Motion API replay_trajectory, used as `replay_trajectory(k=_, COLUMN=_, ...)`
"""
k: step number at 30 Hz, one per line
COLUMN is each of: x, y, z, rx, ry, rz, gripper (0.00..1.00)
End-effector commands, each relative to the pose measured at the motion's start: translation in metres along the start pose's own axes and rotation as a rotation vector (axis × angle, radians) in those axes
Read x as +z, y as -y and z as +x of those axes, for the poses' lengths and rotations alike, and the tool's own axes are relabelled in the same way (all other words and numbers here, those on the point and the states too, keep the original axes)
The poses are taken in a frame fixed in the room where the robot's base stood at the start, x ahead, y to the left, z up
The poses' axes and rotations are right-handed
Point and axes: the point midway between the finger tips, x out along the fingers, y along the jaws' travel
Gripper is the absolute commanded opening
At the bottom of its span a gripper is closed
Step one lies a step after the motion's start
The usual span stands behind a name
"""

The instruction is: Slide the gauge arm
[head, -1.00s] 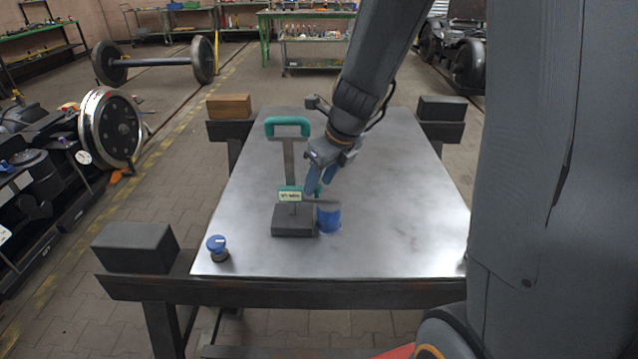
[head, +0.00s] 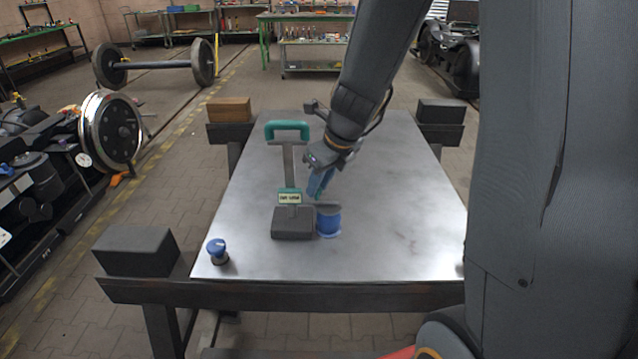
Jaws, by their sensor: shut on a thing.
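The height gauge has a dark base block (head: 293,223), an upright grey column (head: 288,166) and a teal handle (head: 287,126) on top. A teal slider with a small display (head: 290,198) sits low on the column. The grey gauge arm (head: 326,207) reaches right from it, over a blue cylinder (head: 328,224) beside the base. Whether arm and cylinder touch is unclear. My gripper (head: 320,190) is right of the column, pointing down, shut on the gauge arm near a small teal part. The fingers partly hide the grip.
A blue-topped knob (head: 217,251) stands at the table's front left. The metal table (head: 400,220) is clear to the right. Dark blocks (head: 136,250) and a brown block (head: 229,109) sit beyond its edges. A wheelset (head: 155,64) stands on the floor behind.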

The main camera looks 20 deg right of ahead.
Motion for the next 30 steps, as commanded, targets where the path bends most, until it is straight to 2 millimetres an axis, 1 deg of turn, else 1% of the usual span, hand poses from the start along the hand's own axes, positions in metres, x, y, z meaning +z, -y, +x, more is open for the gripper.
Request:
replay_trajectory(k=1, x=0.002, y=0.0, z=-0.006, rx=0.0, ry=0.0, rz=0.0, gripper=0.0)
replay_trajectory(k=21, x=0.025, y=0.0, z=-0.062, rx=-0.001, ry=0.001, rz=-0.001, gripper=0.0)
replay_trajectory(k=25, x=0.029, y=-0.001, z=-0.071, rx=0.0, ry=0.0, rz=-0.001, gripper=0.0)
replay_trajectory(k=30, x=0.031, y=0.0, z=-0.074, rx=-0.001, ry=0.001, rz=-0.001, gripper=0.0)
